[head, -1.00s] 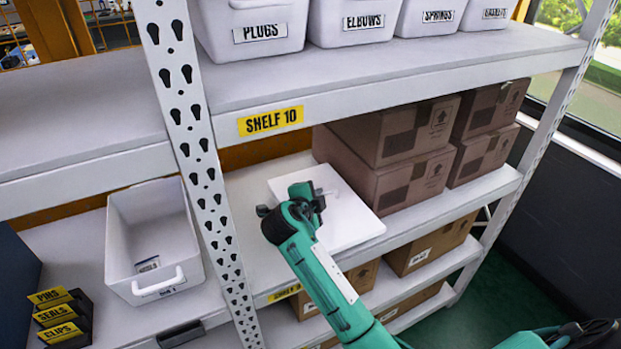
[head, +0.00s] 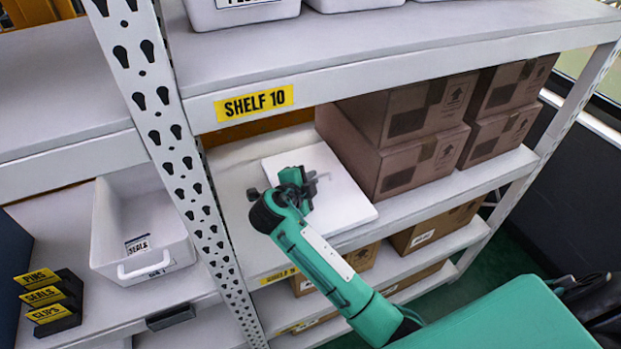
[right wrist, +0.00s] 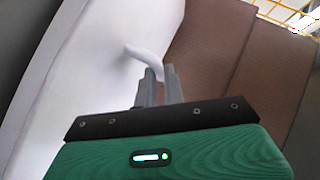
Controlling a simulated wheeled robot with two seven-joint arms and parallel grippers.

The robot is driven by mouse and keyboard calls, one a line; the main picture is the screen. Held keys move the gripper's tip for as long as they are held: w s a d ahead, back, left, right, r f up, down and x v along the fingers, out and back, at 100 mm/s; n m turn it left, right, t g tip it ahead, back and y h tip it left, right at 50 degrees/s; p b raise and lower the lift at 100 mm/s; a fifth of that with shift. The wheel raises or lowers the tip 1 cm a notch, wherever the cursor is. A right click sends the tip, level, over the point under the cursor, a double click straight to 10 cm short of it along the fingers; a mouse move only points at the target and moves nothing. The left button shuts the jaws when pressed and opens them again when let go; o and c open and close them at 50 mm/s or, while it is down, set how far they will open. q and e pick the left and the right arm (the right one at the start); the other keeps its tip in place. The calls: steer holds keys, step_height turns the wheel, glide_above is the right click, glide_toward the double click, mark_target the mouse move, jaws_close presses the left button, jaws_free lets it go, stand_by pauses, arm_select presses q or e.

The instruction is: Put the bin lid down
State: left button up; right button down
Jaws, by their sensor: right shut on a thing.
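The bin lid (head: 345,200) is a flat white square panel. It lies over the middle shelf below the SHELF 10 label, just left of the brown boxes. In the right wrist view the white lid (right wrist: 75,75) fills the left side, and its curved white handle (right wrist: 140,52) stands out at the fingertips. My right gripper (head: 295,185) is over the lid, and in the right wrist view its fingers (right wrist: 158,82) are shut on the handle. I cannot tell whether the lid touches the shelf. My left gripper is not in view.
Brown boxes (head: 400,160) stand close to the lid's right. A perforated upright (head: 170,130) is to its left, and the upper shelf edge (head: 400,85) is above. An open white bin (head: 165,255) stands left of the upright. Bare shelf (head: 235,185) shows left of the lid.

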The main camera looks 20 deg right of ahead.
steer(key=shift+w+d+f, duration=0.2)
steer(key=shift+d+f, duration=0.05)
steer(key=shift+f, duration=0.2)
steer(key=c, duration=1.5)
jaws_free()
steer(key=shift+a+r, duration=0.15)
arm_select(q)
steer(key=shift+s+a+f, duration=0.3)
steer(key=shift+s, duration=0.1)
arm_select(e)
steer(key=shift+s, duration=0.1)
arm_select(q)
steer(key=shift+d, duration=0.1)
